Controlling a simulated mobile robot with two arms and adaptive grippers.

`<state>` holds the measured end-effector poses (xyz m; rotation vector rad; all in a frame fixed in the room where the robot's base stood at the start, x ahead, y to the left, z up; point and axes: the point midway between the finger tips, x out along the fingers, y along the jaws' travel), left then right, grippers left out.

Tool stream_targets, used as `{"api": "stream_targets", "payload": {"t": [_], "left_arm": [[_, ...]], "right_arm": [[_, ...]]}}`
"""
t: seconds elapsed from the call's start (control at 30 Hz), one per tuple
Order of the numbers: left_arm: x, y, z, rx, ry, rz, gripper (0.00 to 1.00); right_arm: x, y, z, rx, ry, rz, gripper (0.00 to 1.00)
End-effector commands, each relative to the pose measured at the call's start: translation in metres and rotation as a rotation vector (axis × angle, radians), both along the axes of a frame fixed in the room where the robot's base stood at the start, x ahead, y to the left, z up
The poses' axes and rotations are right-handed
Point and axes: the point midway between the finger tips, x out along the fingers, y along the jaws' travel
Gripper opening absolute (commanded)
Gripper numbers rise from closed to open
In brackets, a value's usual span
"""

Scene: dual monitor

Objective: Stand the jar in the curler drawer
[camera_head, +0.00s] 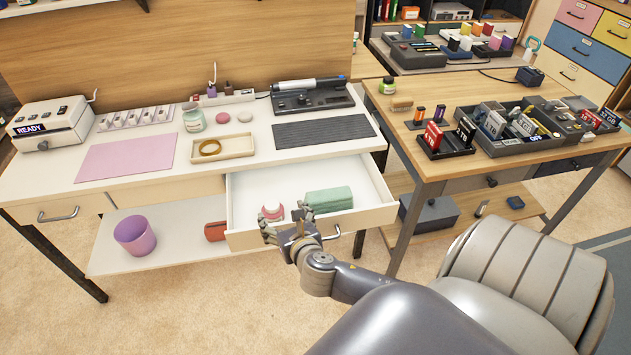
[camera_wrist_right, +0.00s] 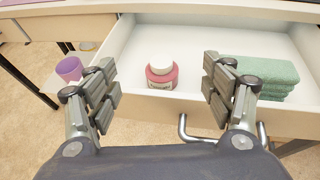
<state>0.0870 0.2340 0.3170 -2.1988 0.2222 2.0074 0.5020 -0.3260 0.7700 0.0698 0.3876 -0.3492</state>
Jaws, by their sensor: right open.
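The open drawer (camera_head: 244,187) sticks out from the right part of the white desk, under the curling iron (camera_head: 308,84); it also shows in the right wrist view (camera_wrist_right: 205,30). A second jar, pale green with a white lid (camera_head: 193,118), stands on the desk top. My right gripper (camera_head: 286,222) is open and empty at the drawer's front edge, with the pink jar beyond its spread fingers (camera_wrist_right: 158,72). My left gripper is out of view.
A folded green towel (camera_head: 328,200) lies right of the pink jar in the drawer. A wooden tray (camera_head: 238,149) and dark mat (camera_head: 325,131) lie on the desk. A wooden table (camera_head: 388,101) stands right.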

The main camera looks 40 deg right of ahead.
Motion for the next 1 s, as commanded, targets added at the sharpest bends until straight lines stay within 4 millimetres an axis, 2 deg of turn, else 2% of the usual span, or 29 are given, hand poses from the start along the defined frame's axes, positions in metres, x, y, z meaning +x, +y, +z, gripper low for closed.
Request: {"api": "stream_targets", "payload": {"t": [0.23,0.33,0.47,0.6,0.67,0.73,0.77,0.8,0.87,0.9,0.97,1.0], "left_arm": [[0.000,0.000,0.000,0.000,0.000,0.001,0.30],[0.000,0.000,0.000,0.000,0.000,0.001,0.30],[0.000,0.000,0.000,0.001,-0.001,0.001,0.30],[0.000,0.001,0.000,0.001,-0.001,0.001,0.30],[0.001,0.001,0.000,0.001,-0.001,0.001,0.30],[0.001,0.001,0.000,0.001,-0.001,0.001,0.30],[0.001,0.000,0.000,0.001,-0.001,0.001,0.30],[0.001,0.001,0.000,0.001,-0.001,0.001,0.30],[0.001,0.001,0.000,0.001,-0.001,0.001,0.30],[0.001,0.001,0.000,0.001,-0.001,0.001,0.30],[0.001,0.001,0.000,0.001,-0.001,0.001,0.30],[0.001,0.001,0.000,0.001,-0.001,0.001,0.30]], "right_arm": [[-0.001,0.002,-0.001,0.015,-0.002,-0.003,0.75],[-0.001,0.011,-0.007,0.120,-0.020,-0.019,0.75],[0.000,0.038,-0.024,0.454,-0.066,-0.087,0.75],[-0.002,0.076,-0.048,0.947,-0.112,-0.226,0.75],[-0.005,0.089,-0.065,1.152,-0.117,-0.313,0.75],[-0.014,0.099,-0.101,1.370,-0.102,-0.451,0.75],[-0.022,0.101,-0.125,1.450,-0.087,-0.531,0.75],[-0.035,0.100,-0.156,1.519,-0.065,-0.631,0.75],[-0.057,0.096,-0.199,1.580,-0.036,-0.763,0.75],[-0.075,0.093,-0.228,1.609,-0.019,-0.854,0.75],[-0.104,0.090,-0.268,1.645,0.000,-0.994,0.75],[-0.126,0.089,-0.293,1.666,0.010,-1.089,0.75]]}}
